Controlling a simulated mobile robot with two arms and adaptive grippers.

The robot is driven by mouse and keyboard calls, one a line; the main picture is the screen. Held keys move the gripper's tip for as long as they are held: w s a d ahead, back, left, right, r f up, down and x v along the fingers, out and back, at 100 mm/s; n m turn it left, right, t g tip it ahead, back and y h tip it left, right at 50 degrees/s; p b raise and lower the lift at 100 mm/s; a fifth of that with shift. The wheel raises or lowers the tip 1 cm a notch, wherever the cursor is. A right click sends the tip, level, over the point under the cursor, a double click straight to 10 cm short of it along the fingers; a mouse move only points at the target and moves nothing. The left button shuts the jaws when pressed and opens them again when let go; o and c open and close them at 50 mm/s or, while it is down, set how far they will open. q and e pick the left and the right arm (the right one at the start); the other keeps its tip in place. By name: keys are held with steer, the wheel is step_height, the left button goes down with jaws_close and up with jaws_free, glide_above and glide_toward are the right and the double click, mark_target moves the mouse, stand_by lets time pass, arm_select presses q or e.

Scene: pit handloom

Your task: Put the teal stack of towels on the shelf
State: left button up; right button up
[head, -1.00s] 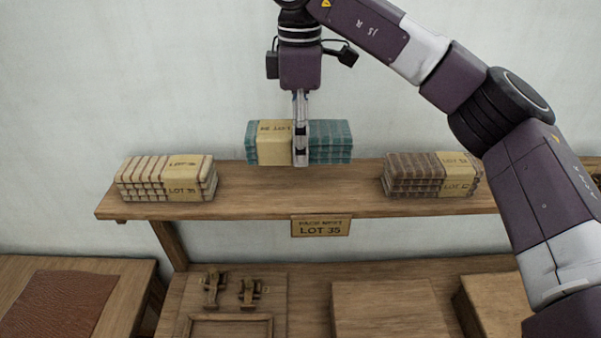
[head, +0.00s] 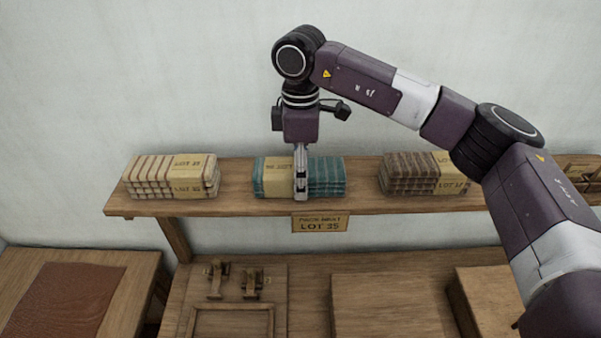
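The teal stack of towels (head: 327,176) has a tan paper band and lies level on the wooden shelf (head: 235,203), or very close above it. It sits between a cream striped stack (head: 150,176) and a brown stack (head: 408,172). My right gripper (head: 301,192) comes down from above, in front of the middle of the teal stack. Its near finger covers part of the towels and band. The far finger is hidden, but the gripper appears shut on the stack. My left gripper is not in view.
A sign reading LOT 35 (head: 320,224) hangs from the shelf's front edge below the teal stack. Bare shelf shows on both sides of the teal stack. A lower table holds a wooden frame (head: 232,308), small wooden fittings (head: 251,284) and boxes (head: 388,305).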

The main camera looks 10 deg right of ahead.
steer(key=o, duration=0.9)
steer(key=shift+f, duration=0.1)
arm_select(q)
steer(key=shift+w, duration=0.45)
arm_select(e)
steer(key=o, duration=0.4)
steer(key=shift+c, duration=0.2)
steer(key=shift+r+p, duration=0.25)
steer(key=shift+p, duration=0.05)
step_height(320, 180, up, 4)
steer(key=b, duration=0.3)
steer(key=shift+w+f, duration=0.1)
step_height(320, 180, up, 7)
steer(key=shift+a+f+b, duration=0.1)
steer(key=shift+f+b, duration=0.05)
steer(key=shift+b, duration=0.95)
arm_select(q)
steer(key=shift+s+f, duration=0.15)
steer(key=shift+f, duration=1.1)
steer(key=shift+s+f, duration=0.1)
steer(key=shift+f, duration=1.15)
arm_select(e)
steer(key=shift+r, duration=0.65)
steer(key=shift+f, duration=0.1)
